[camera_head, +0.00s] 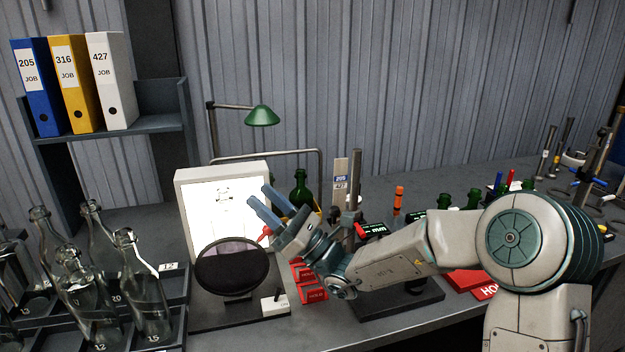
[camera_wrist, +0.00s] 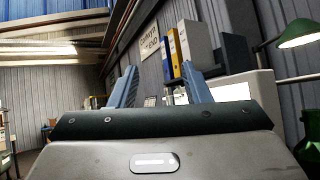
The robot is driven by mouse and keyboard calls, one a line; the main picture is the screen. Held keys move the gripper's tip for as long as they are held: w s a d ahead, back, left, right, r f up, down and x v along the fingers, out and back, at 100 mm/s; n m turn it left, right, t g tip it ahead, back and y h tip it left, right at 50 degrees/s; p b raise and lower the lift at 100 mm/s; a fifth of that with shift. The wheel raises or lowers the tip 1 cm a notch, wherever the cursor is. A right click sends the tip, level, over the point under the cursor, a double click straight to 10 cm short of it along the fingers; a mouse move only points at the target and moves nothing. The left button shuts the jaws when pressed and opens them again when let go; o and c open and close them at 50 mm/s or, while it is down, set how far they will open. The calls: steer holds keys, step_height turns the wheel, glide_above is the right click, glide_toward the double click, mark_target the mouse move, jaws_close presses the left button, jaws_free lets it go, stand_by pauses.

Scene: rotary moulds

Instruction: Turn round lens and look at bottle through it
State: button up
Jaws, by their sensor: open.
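The round lens (camera_head: 232,268) is a dark disc on a short stand, low in front of a lit white panel (camera_head: 208,198). A small red part (camera_head: 265,234) shows at its upper right rim. My gripper (camera_head: 258,196) is open and empty, above and right of the lens, its blue fingers pointing up and left across the panel. The wrist view shows both fingers (camera_wrist: 161,82) apart with nothing between them. A green bottle (camera_head: 300,188) stands behind the gripper, its lower part hidden. Clear bottles (camera_head: 137,280) stand in a dark rack at left. I cannot tell which bottle the task means.
A switch box (camera_head: 274,304) sits right of the lens on its base. Red tags (camera_head: 313,293) lie under my forearm. A green lamp (camera_head: 262,116) hangs over the bench. Binders (camera_head: 78,85) stand on a shelf at left.

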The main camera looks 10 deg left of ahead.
steer(key=w+d+r, duration=0.1)
steer(key=d+r, duration=0.5)
steer(key=d, duration=0.4)
steer(key=shift+p, duration=0.35)
